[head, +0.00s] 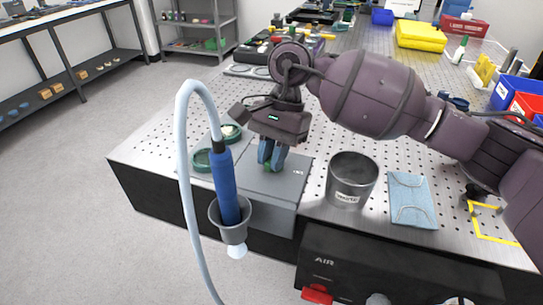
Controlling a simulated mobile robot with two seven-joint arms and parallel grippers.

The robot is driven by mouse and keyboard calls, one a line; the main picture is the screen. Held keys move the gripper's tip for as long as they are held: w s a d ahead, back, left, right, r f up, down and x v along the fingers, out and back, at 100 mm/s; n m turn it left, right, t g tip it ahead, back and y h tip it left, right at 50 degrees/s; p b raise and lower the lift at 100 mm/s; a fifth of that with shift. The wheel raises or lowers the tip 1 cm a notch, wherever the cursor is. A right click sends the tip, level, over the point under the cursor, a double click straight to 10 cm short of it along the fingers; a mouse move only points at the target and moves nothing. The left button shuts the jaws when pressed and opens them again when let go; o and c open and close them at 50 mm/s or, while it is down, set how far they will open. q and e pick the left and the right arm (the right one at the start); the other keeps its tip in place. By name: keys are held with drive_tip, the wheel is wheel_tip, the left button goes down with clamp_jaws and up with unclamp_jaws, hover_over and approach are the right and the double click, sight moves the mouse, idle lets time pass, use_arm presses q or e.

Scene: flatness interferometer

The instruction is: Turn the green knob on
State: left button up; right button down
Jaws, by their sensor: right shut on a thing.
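The green knob (269,168) sits on top of a grey box (284,199) at the front of the perforated table. My right gripper (271,158) points down over the box, and its blue-tipped fingers are shut on the green knob. The fingers cover most of the knob, so its turn angle is hidden. My left gripper is not in view.
A blue tool with a pale hose (223,188) hangs in a grey holder left of the box. A metal cup (352,180) and a blue cloth (412,199) are to the right. A black AIR unit (390,265) is in front. Green round dishes (202,160) lie behind the hose.

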drive_tip(key=shift+d+f+n+h+b, duration=0.15)
drive_tip(key=shift+n+h+b, duration=0.25)
drive_tip(key=shift+n+b, duration=0.55)
drive_tip(key=shift+n, duration=0.45)
drive_tip(key=shift+r, duration=0.2)
drive_tip(key=c, duration=1.2)
unclamp_jaws()
drive_tip(key=shift+s, duration=0.1)
drive_tip(key=shift+o, duration=0.6)
